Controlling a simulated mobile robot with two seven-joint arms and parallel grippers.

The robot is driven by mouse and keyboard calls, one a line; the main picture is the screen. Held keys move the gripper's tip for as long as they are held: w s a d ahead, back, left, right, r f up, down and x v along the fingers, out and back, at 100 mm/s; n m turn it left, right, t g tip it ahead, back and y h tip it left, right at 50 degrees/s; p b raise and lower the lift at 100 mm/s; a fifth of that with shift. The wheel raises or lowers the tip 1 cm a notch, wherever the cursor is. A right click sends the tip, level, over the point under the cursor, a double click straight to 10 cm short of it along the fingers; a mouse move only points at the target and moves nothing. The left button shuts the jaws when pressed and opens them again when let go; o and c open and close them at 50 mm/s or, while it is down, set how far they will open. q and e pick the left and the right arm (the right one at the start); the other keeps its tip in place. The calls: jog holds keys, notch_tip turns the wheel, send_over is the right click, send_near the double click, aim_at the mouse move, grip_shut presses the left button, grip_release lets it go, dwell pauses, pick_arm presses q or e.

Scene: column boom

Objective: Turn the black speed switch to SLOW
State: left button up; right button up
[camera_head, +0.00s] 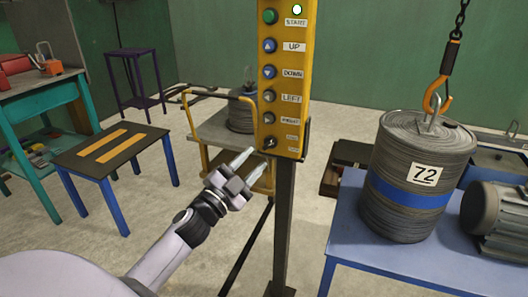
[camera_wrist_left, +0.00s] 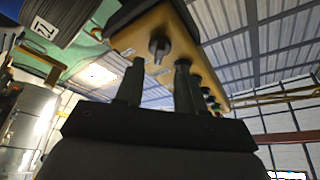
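The black speed switch (camera_head: 269,143) is the lowest control on the yellow control box (camera_head: 282,100), beside two small labels too small to read. In the left wrist view the switch (camera_wrist_left: 159,47) shows as a dark knob on the box's face, beyond and between my two fingertips. My left gripper (camera_head: 252,165) is open and empty, just below and left of the switch, its fingers pointing up toward the box. In the left wrist view the gripper (camera_wrist_left: 160,68) has a clear gap between its fingers. I cannot tell whether a fingertip touches the box. My right gripper is not in view.
Above the switch are buttons labelled START, UP, DOWN and LEFT, among others. A dark post (camera_head: 284,220) holds the box. Right of it, a coil marked 72 (camera_head: 410,178) stands on a blue table (camera_head: 350,235) under an orange hook (camera_head: 438,92). A yellow-handled cart (camera_head: 195,145) stands behind.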

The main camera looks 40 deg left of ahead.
aim_at(266, 147)
pick_arm(q)
jog(key=shift+x, duration=2.2)
jog(key=shift+c, duration=0.3)
grip_shut()
